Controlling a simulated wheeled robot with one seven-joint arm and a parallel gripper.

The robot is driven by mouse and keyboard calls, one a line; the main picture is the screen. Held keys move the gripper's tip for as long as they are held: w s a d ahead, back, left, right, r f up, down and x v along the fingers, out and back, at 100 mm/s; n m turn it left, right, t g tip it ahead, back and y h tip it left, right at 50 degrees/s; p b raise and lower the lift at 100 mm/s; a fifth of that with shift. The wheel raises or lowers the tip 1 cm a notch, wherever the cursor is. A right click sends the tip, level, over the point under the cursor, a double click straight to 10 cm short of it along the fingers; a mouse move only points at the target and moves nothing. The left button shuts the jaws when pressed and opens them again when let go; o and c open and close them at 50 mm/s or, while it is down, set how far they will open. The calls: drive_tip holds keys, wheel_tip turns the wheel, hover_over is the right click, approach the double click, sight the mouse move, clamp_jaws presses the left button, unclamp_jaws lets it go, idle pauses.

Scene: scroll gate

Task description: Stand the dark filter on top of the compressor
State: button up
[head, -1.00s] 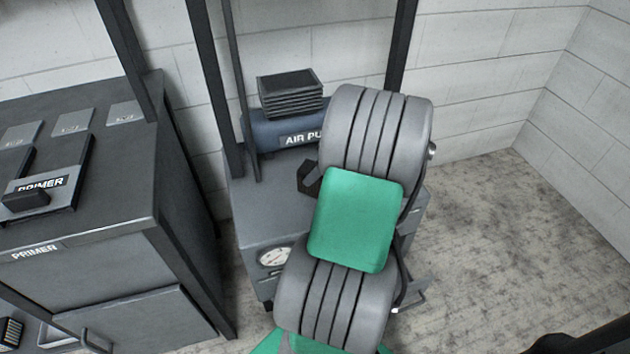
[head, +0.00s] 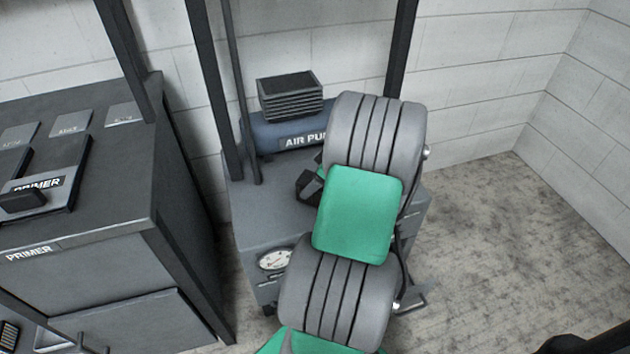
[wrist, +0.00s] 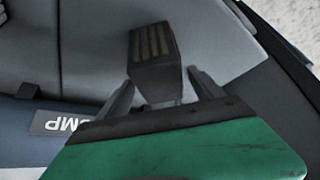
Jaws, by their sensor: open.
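A blue cylinder labelled AIR PUMP (head: 278,140), which I take as the compressor, stands on a grey cabinet (head: 262,215). A dark finned block (head: 290,98) sits on the cylinder. In the wrist view, a small dark box with tan slats (wrist: 152,55), apparently the dark filter, is between the fingers of my gripper (wrist: 160,78). The fingers are open on either side of it; contact is unclear. In the head view, my arm mostly hides the gripper, and a dark shape shows beside it over the cabinet top. Part of the pump label (wrist: 70,123) shows in the wrist view.
Dark upright posts (head: 215,80) flank the pump at left and behind. A PRIMER cabinet (head: 105,255) stands at the left with dark and grey panels on top. A gauge (head: 274,260) is on the grey cabinet's front. The floor at right (head: 500,230) is clear.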

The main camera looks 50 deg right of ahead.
drive_tip(key=p+v, duration=0.3)
drive_tip(key=v, duration=0.9)
drive_tip(key=w+a+r+m+g, duration=0.1)
drive_tip(key=w+a, duration=0.2)
drive_tip(key=a, duration=0.7)
drive_tip(key=w+a+r+g, duration=0.1)
drive_tip(key=w+a, duration=0.3)
drive_tip(key=a, duration=0.5)
drive_tip(key=s+a+m, duration=0.1)
drive_tip(key=s+a, duration=0.3)
drive_tip(key=a, duration=0.4)
drive_tip(key=s+a+m+g+h, duration=0.1)
drive_tip(key=s+a, duration=0.2)
drive_tip(key=a, duration=0.5)
drive_tip(key=shift+s+a+f+h, duration=0.3)
drive_tip(key=shift+s, duration=0.1)
